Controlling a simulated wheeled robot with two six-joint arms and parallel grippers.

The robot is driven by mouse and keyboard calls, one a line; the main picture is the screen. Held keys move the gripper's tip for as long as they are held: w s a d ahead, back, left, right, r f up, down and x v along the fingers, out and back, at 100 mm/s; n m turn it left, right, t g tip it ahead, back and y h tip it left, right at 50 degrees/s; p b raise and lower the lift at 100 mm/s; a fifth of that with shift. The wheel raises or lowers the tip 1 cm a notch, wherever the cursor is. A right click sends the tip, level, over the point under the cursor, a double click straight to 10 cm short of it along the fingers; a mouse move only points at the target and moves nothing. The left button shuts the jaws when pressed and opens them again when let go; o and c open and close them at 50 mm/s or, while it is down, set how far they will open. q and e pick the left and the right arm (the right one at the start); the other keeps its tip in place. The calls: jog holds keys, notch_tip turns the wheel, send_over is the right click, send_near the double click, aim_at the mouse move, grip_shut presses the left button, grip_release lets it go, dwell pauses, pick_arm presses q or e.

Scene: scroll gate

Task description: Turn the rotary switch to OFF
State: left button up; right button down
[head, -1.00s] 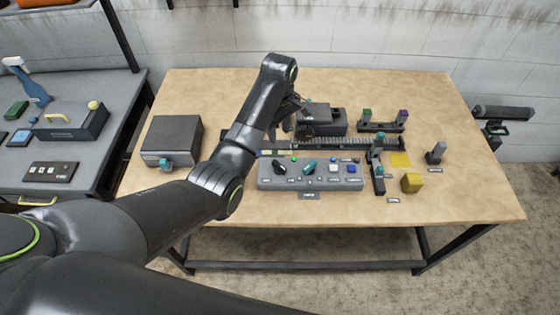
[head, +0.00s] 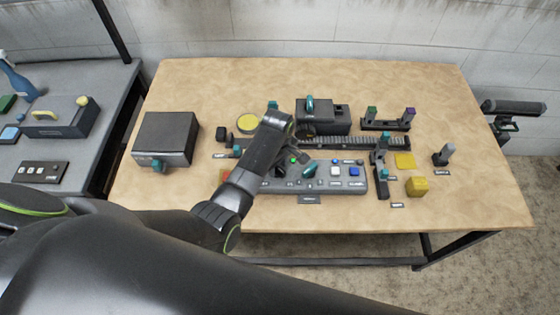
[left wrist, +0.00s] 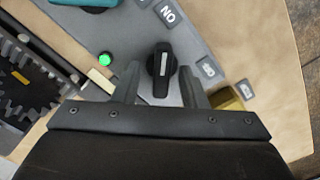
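A grey control panel (head: 345,188) lies near the middle of the table. A black rotary knob with a white line stands on it; it shows in the left wrist view (left wrist: 162,68), with label plates nearby, one reading "ON" upside down (left wrist: 168,14). A teal knob (head: 310,169) also sits on the panel, and its edge shows in the left wrist view (left wrist: 98,4). My left gripper (left wrist: 159,80) is open, with one finger on each side of the black knob and gaps visible. In the head view my arm partly hides the panel's left end. My right gripper is out of view.
A lit green lamp (left wrist: 106,59) is beside the left finger. A dark toothed rack (head: 345,142) runs behind the panel. A yellow block (left wrist: 226,98) is near the right finger. A grey box (head: 166,138) stands at left; the table's front right is clear.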

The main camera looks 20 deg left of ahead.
pick_arm(q)
jog(key=shift+s, duration=0.15)
jog(key=shift+c, duration=1)
grip_shut()
